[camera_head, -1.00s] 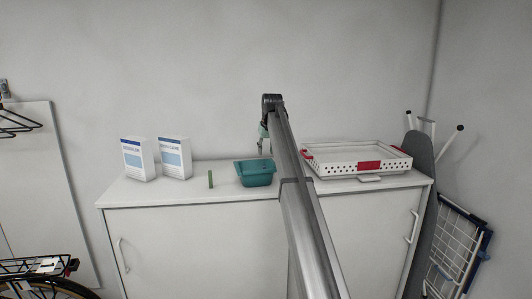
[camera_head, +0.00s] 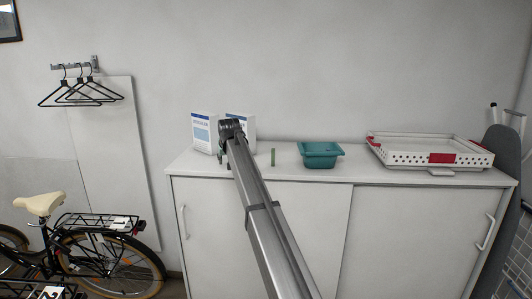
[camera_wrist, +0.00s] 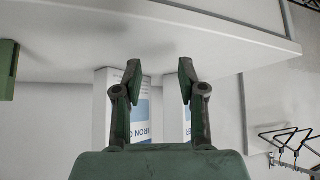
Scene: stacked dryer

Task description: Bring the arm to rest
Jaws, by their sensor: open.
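My arm reaches up and away from the lower middle of the head view, its far end in front of the white boxes. My gripper (camera_wrist: 160,72) is open in the wrist view, its two fingers apart with nothing between them. In the head view the gripper is mostly hidden behind my arm. Two white-and-blue boxes (camera_head: 204,134) stand on the white cabinet (camera_head: 345,174). They appear upside down in the wrist view (camera_wrist: 101,108), beyond the fingers and partly covered by them. I cannot tell the exact gap to them.
A green upright piece (camera_head: 273,157), a teal tub (camera_head: 320,154) and a white-and-red tray (camera_head: 420,151) stand on the cabinet to the right. A bicycle (camera_head: 85,245) and black hangers (camera_head: 80,90) are at the left. An ironing board (camera_head: 502,150) leans at the right.

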